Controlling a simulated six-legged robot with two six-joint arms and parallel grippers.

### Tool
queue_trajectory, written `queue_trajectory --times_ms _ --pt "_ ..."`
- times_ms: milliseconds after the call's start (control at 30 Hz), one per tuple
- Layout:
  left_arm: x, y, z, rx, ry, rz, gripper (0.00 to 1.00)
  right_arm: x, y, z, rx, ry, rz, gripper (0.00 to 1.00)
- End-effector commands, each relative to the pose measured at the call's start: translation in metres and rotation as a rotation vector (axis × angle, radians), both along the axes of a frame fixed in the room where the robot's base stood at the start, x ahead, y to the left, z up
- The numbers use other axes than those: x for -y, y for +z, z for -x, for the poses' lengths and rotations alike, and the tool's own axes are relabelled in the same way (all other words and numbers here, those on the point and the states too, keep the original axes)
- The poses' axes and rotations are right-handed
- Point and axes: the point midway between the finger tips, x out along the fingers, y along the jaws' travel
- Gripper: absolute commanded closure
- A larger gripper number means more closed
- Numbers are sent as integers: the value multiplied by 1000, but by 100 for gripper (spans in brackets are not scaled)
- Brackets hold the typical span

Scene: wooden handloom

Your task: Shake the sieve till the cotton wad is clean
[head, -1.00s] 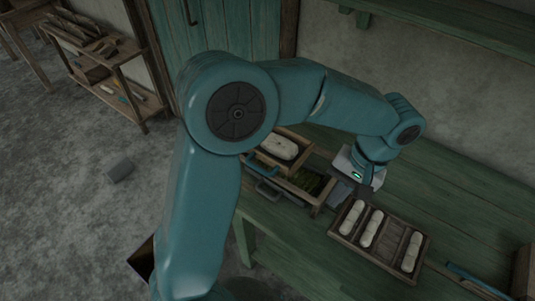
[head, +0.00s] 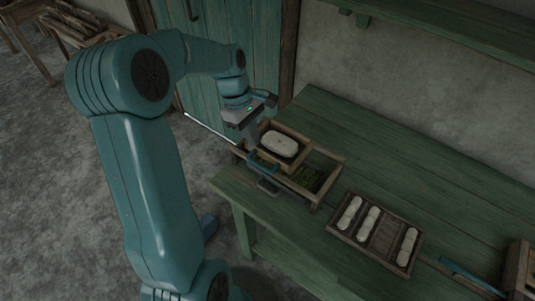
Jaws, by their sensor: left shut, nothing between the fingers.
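The sieve (head: 303,154) is a small wooden frame that sits on a larger wooden box (head: 326,189) on the green bench. A pale, oblong cotton wad (head: 280,143) lies in the sieve; any specks on it are too small to tell. A blue handle (head: 263,164) is at the sieve's front side. My left gripper (head: 253,138) is shut and empty, pointing down at the left edge of the sieve, close to the wad. I cannot tell whether it touches the frame. My right gripper is not in view.
Dark green matter (head: 308,178) lies in the box under the sieve. A grey handle (head: 268,187) sticks out at the box's front. A slotted wooden tray (head: 383,240) with three pale rolls stands to the right. Bare bench (head: 400,165) lies behind the tray.

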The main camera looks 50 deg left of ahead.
Motion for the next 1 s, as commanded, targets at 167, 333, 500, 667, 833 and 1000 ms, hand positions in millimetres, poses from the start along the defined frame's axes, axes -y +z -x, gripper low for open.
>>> queue_trajectory --times_ms 167,333,500,667,833,1000 --pt "12 -37 -2 -4 -2 3 100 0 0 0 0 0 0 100" --pt "37 -39 -8 0 -5 0 100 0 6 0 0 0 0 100" --pt "47 -42 -11 -1 -3 0 100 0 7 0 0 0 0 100" --pt "49 -43 -11 0 -1 -1 100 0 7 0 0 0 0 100" --pt "49 -43 -11 0 -1 -1 100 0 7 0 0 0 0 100" --pt "68 -42 -16 0 -7 1 100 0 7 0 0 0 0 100"
